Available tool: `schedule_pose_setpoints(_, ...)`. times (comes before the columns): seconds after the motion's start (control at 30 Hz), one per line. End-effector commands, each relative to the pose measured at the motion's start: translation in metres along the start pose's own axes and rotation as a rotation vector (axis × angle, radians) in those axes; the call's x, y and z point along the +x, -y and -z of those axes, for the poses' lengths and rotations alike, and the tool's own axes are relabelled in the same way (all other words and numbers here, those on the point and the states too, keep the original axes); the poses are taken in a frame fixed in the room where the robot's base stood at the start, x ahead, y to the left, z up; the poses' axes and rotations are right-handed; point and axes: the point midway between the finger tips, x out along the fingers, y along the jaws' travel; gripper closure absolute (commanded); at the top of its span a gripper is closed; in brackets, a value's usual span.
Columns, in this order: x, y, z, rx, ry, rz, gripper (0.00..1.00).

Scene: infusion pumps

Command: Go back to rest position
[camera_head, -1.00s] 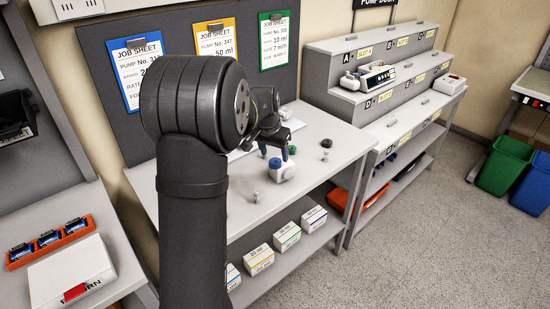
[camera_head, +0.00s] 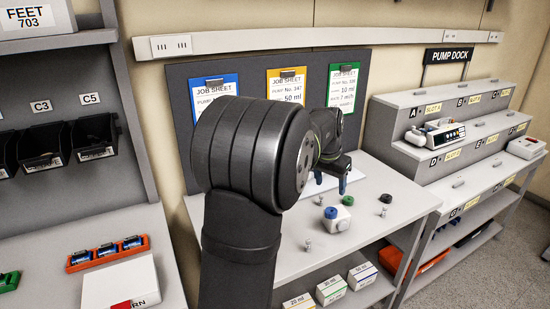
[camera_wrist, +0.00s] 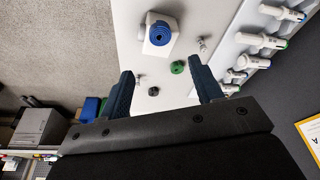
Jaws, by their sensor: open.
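My gripper (camera_head: 332,181) is raised above the grey work table (camera_head: 285,270), up and behind a small white block with a blue round top (camera_head: 337,217). The jaws are apart with nothing between them. In the wrist view my gripper (camera_wrist: 164,88) shows two dark blue fingers, with the white block with its blue top (camera_wrist: 159,33) beyond them on the table. My own dark arm hides the left part of the table in the head view.
A green cap (camera_head: 348,200) and dark caps (camera_head: 385,198) lie on the table with small metal fittings (camera_head: 308,246). Job sheets hang on the board (camera_head: 388,110) behind. A pump (camera_head: 441,132) stands on the stepped dock at right. Boxes (camera_head: 331,289) sit on the lower shelf.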

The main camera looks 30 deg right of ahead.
Motion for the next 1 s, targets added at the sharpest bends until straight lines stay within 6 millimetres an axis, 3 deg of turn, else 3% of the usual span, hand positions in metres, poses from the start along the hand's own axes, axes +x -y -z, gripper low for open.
schedule_pose_setpoints(0.17, 0.024, -0.001, -0.001, 0.001, 0.003, -0.001, 0.41)
schedule_pose_setpoints(0.67, 0.122, 0.0, -0.002, 0.001, 0.003, -0.001, 0.41)
schedule_pose_setpoints(0.8, 0.098, 0.0, 0.005, 0.0, -0.002, 0.001, 0.41)
schedule_pose_setpoints(1.0, 0.085, 0.0, 0.009, 0.0, 0.0, 0.0, 0.41)
